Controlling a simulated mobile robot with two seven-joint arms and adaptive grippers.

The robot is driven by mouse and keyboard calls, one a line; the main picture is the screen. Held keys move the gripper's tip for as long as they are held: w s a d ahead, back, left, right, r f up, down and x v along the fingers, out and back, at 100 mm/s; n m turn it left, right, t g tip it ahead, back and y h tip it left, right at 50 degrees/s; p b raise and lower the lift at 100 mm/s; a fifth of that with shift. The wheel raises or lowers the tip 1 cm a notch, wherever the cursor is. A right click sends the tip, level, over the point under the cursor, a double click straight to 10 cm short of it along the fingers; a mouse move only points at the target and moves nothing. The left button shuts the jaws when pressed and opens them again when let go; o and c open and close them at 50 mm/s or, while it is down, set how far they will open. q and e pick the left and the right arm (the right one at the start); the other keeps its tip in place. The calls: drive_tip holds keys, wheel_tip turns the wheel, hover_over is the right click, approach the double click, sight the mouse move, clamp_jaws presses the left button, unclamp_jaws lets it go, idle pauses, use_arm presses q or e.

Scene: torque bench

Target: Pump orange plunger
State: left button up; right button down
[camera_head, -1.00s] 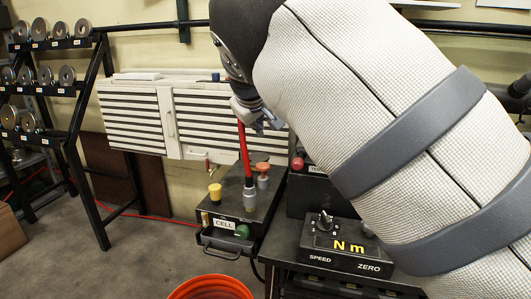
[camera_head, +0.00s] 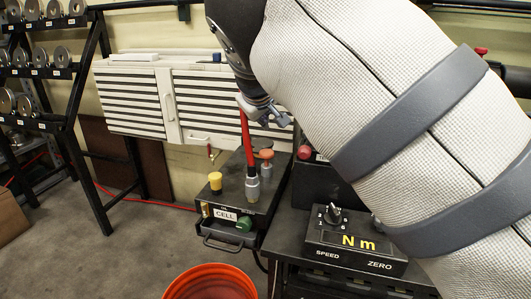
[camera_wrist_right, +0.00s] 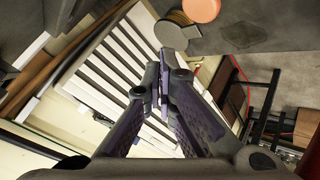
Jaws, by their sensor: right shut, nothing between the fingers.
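The orange plunger (camera_head: 266,155) has a round cap on a grey stem and stands on the black box marked CELL (camera_head: 226,216). My right gripper (camera_head: 272,116) is shut and empty, above and apart from the plunger in the head view. In the right wrist view the closed fingers (camera_wrist_right: 163,82) have nothing between them. An orange disc (camera_wrist_right: 201,8) at the top of that view may be the plunger cap; I cannot tell for sure. My left gripper is not in view.
A red handle (camera_head: 247,145) rises beside the plunger, close to my right gripper. A yellow knob (camera_head: 215,181) and a green knob (camera_head: 245,224) are on the box. A black N m control box (camera_head: 355,243) stands to the right. An orange bucket (camera_head: 212,283) is in front.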

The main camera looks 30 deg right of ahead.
sight(264, 150)
wheel_tip(264, 150, down, 4)
drive_tip(key=shift+r, duration=0.1)
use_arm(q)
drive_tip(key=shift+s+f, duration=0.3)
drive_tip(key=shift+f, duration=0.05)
use_arm(e)
drive_tip(key=shift+f, duration=0.45)
drive_tip(key=shift+f, duration=0.15)
idle(0.7)
drive_tip(key=shift+f, duration=0.3)
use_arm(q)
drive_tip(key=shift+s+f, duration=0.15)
use_arm(e)
drive_tip(key=shift+f, duration=1.35)
idle(0.9)
drive_tip(key=shift+r, duration=1.75)
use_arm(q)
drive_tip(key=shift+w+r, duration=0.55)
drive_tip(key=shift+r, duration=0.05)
